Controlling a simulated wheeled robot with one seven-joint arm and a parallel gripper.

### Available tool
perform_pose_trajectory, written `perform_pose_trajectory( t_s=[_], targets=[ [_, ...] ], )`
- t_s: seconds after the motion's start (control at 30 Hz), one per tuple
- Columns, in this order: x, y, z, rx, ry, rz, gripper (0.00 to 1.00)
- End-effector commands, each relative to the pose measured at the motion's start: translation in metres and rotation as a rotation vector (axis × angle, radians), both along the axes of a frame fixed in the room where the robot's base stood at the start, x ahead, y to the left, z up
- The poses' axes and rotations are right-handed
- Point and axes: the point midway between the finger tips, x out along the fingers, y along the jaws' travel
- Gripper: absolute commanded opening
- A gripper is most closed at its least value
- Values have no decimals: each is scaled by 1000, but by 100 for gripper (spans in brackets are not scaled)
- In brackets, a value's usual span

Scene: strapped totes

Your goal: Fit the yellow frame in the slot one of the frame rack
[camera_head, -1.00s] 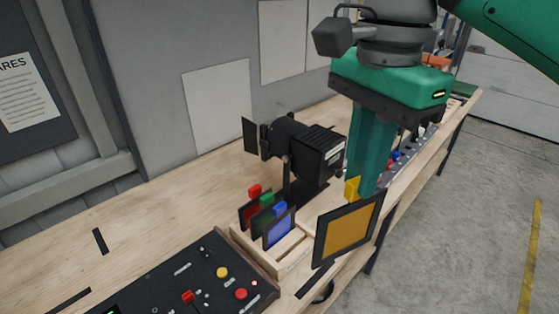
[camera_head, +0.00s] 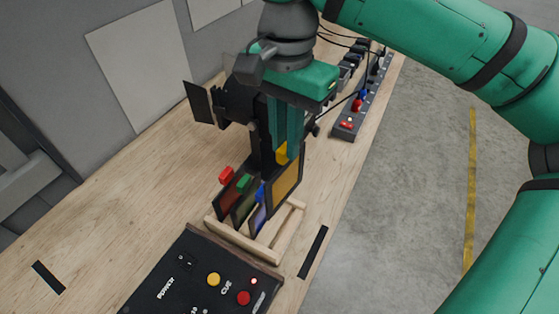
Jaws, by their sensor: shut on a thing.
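My gripper (camera_head: 287,146) points down and is shut on the yellow tab at the top of the yellow frame (camera_head: 287,184), a dark-edged panel with an amber pane. The yellow frame hangs upright at the right end of the wooden frame rack (camera_head: 289,234), beside the blue frame (camera_head: 258,218). Its lower edge is close to the rack; I cannot tell whether it is inside a slot or just above. The red frame (camera_head: 229,198) and green frame (camera_head: 243,206) stand in the rack further left, partly overlapping. The slot floors are hidden.
A black control panel (camera_head: 200,275) with buttons lies in front of the rack. A black lamp (camera_head: 238,105) stands close behind my gripper. A grey strip with coloured plugs (camera_head: 350,118) is further back. Bare bench (camera_head: 130,215) lies to the left.

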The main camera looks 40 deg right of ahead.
Motion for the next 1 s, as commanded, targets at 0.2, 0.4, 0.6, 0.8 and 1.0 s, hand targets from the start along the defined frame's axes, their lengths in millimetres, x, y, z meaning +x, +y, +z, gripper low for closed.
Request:
perform_pose_trajectory(
  t_s=[0.2,0.4,0.6,0.8,1.0],
  targets=[
    [-4,8,-54,9,-5,112,0],
    [-4,9,-67,8,-6,131,0],
    [-4,10,-81,9,-5,132,0],
    [-4,10,-97,9,-5,132,0],
    [-4,10,-106,8,-6,132,0]
  ],
)
